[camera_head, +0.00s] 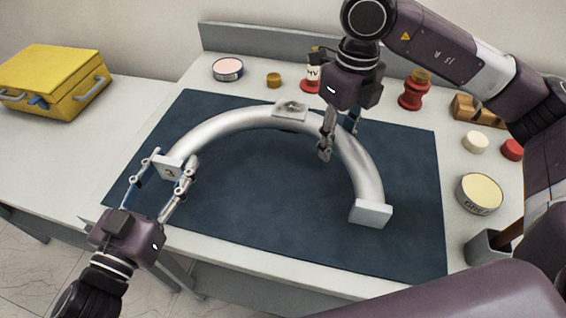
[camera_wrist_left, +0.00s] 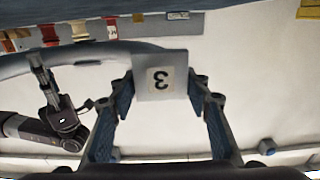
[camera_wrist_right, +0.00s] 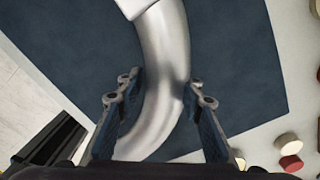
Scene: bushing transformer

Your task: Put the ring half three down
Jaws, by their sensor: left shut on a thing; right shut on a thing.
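The ring half three is a silver half ring (camera_head: 222,124) with square end blocks, one marked 3, and a flat plate at its top. It lies over the dark blue mat (camera_head: 270,215); I cannot tell whether it touches. My left gripper (camera_head: 176,166) is shut on the end block marked 3, which faces the left wrist view (camera_wrist_left: 160,78). My right gripper (camera_head: 340,135) is shut around the ring's right-hand curve, which shows between its fingers in the right wrist view (camera_wrist_right: 160,90). The far end block (camera_head: 371,213) is free of both grippers.
A yellow case (camera_head: 55,80) stands at the left. Along the back are a pink-topped tin (camera_head: 228,68), a small mustard lid (camera_head: 273,80) and red pieces (camera_head: 413,92). At the right are a cream-topped tin (camera_head: 480,193) and a grey holder (camera_head: 487,247).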

